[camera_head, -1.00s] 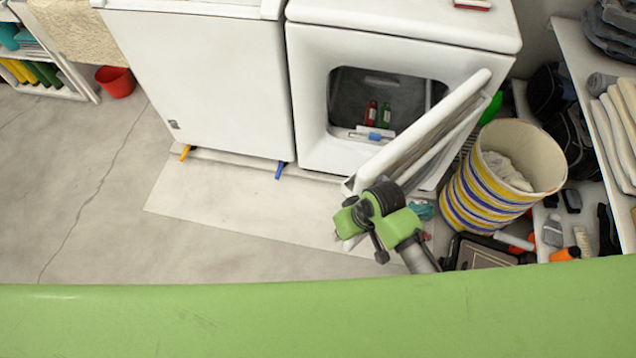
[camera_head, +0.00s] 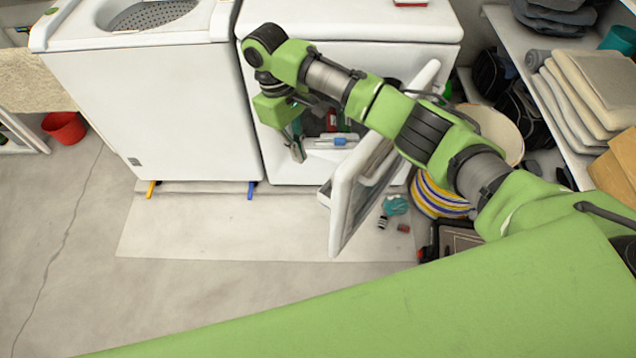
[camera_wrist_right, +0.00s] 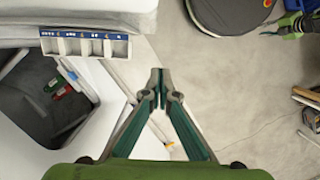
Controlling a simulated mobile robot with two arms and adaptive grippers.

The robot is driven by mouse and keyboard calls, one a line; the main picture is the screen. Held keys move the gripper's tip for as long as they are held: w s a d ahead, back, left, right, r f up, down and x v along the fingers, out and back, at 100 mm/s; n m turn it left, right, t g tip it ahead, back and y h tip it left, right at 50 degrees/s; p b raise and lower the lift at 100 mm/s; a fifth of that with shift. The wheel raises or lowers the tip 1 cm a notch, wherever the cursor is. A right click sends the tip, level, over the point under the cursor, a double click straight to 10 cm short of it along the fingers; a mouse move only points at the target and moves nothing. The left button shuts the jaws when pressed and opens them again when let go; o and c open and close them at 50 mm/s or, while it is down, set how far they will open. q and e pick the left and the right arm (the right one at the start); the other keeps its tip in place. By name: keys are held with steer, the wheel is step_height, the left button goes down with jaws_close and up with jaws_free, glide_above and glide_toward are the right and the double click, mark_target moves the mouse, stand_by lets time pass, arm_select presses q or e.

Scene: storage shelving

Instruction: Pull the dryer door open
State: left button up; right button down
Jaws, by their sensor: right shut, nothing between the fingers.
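The white dryer (camera_head: 288,172) stands in the middle of the head view. Its white door (camera_head: 345,215) is partly open, hinged on the right, its free edge jutting toward me. The dark dryer opening (camera_wrist_right: 40,100) shows at the left of the right wrist view, with a red and a green item inside. My right arm reaches over the door from the right. My right gripper (camera_head: 297,152) is shut and empty, in front of the opening's left side and left of the door's free edge. The right wrist view also shows its closed fingertips (camera_wrist_right: 160,85). My left gripper is not in view.
A white washer (camera_head: 150,110) stands left of the dryer. A striped basket (camera_head: 440,200) is behind the door on the right, near small floor items. A shelf with folded cloths (camera_head: 585,85) lines the right side. The floor (camera_head: 180,230) in front is mostly clear.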

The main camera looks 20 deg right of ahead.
steer(key=s+d+f+p, duration=0.3)
steer(key=s+d+f, duration=0.1)
steer(key=f, duration=0.4)
steer(key=shift+s+d+f+p, duration=0.2)
steer(key=shift+s+d+p, duration=0.1)
steer(key=shift+p, duration=0.05)
stand_by(0.3)
